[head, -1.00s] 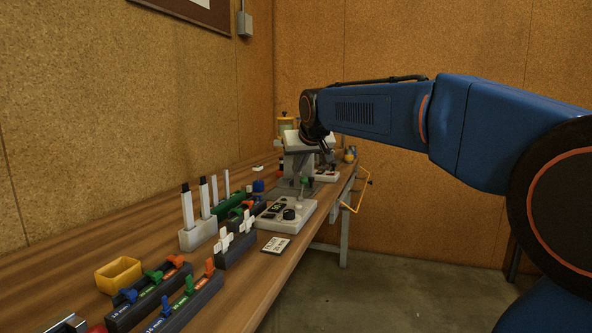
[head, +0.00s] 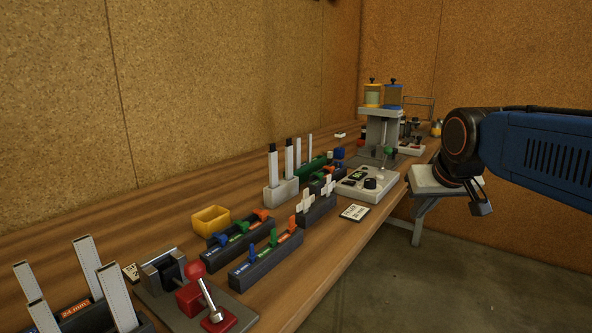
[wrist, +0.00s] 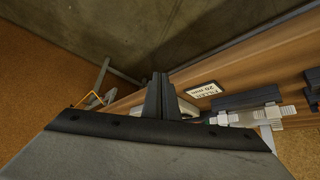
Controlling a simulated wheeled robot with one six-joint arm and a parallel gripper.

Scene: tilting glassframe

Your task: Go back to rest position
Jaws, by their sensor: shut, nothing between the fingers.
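My gripper (wrist: 160,76) shows in the wrist view as two dark fingers pressed together, shut and empty. In the head view my blue arm enters from the right. Its wrist end hangs beyond the bench's front edge, clear of the bench objects; the fingertips are hard to make out there. In the wrist view the wooden bench (wrist: 240,62) runs along the right of the fingers, with bare floor above them.
The bench (head: 335,262) carries a grey control box (head: 366,190), a label card (head: 353,212), dark racks with coloured clips (head: 266,257), a yellow bin (head: 211,220) and a red-knobbed lever fixture (head: 195,285). A press-like stand (head: 376,130) stands farther back. Floor (head: 445,275) beside the bench is clear.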

